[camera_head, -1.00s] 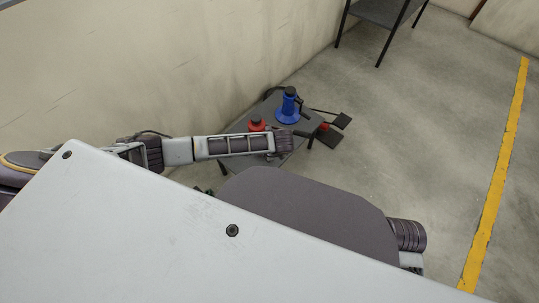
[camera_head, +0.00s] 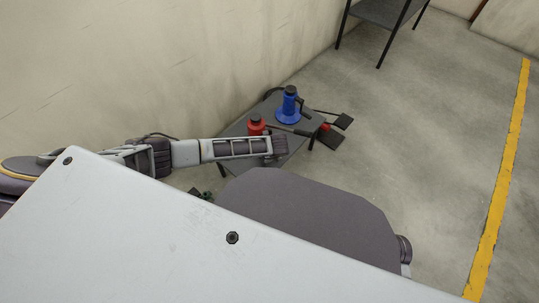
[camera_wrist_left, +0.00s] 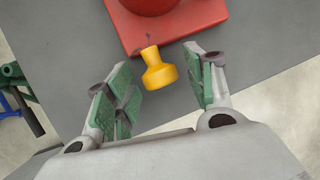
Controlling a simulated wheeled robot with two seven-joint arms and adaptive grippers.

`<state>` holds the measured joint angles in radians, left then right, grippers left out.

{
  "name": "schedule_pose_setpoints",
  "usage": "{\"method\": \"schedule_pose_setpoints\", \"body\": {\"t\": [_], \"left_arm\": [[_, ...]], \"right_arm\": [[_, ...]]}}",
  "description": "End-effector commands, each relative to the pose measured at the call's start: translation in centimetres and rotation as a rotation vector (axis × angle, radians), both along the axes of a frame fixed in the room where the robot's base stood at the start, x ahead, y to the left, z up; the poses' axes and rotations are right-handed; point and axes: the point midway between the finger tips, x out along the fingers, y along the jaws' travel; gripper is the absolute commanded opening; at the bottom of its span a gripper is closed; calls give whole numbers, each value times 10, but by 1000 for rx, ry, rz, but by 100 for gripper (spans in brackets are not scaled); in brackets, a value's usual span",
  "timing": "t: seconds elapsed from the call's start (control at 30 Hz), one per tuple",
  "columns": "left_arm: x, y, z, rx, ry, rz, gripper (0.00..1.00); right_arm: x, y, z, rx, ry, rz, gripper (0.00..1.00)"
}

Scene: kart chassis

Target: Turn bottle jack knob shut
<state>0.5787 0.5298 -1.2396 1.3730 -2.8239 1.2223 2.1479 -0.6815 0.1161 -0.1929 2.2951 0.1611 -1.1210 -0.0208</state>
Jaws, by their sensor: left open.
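The red bottle jack (camera_head: 257,127) stands on a low dark grey table (camera_head: 236,128), partly behind my left arm in the head view. In the left wrist view its red base (camera_wrist_left: 196,18) is at the top, with a yellow knob (camera_wrist_left: 158,70) sticking out toward my gripper. My left gripper (camera_wrist_left: 157,62) is open, its green-padded fingers on either side of the knob. A gap shows between the knob and each finger. In the head view my left forearm reaches over the table's near side and hides the knob. My right gripper is not in view.
Dark flat pieces (camera_head: 331,138) lie to the table's right. A green object (camera_wrist_left: 14,74) shows at the wrist view's left edge. A wall stands at left; floor is clear at right.

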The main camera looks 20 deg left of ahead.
Motion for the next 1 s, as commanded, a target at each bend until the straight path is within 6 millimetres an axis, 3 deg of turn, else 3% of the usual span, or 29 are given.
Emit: {"method": "schedule_pose_setpoints", "body": {"t": [0.2, 0.57, 1.0], "left_arm": [[0, 0, 0, 0, 0, 0, 53], [0, 0, 0, 0, 0, 0, 8], [3, 0, 0, 46, 121, 4, 8]], "right_arm": [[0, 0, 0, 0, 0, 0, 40], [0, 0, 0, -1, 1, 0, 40], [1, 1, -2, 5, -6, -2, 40]]}}
